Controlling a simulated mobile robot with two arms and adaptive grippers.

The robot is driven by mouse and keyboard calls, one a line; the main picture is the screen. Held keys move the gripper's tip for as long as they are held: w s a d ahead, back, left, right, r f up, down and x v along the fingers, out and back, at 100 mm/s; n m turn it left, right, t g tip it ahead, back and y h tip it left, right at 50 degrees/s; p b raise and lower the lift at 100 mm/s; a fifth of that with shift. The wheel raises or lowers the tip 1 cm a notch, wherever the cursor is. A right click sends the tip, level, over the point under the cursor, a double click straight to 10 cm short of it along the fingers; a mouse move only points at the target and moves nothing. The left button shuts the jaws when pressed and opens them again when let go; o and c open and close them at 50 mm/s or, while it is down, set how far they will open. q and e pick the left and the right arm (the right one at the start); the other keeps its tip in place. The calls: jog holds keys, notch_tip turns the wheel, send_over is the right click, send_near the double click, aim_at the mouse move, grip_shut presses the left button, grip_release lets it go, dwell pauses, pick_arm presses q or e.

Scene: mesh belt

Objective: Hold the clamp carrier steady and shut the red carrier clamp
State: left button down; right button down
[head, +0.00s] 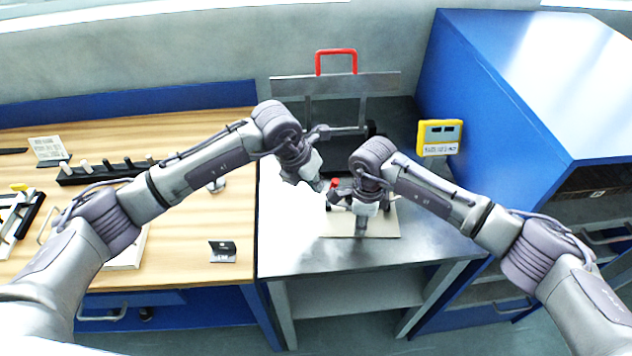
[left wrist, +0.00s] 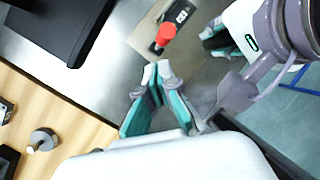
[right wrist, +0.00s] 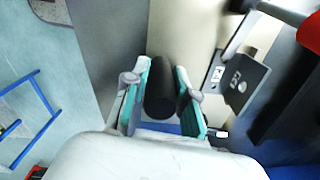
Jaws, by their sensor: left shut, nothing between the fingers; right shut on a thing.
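The clamp carrier is a beige plate (head: 335,229) on the grey metal bench, with a dark upright post (right wrist: 160,92) and a metal clamp bracket (right wrist: 238,80). The red carrier clamp (head: 334,184) shows as a red tip in the left wrist view (left wrist: 166,36) and at the upper right of the right wrist view (right wrist: 310,32). My right gripper (head: 361,230) is shut on the dark post. My left gripper (left wrist: 157,68) is shut and empty, its fingertips close to the red tip; contact cannot be told. It also shows left of the clamp in the head view (head: 320,187).
A wooden table (head: 180,250) with a black peg rack (head: 105,172) and small parts adjoins on the left. A frame with a red handle (head: 336,52) stands behind the bench. A blue cabinet (head: 500,110) with a yellow device (head: 438,126) is on the right.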

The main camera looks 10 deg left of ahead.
pick_arm(q)
jog(key=s+a+r, duration=0.1)
jog(key=s+r, duration=0.4)
jog(key=r, duration=0.5)
jog(key=shift+s+a, duration=0.15)
jog(key=shift+s, duration=0.05)
jog(key=shift+r, duration=0.1)
pick_arm(e)
jog(key=c, duration=0.8)
grip_release()
jog(key=shift+c, duration=0.2)
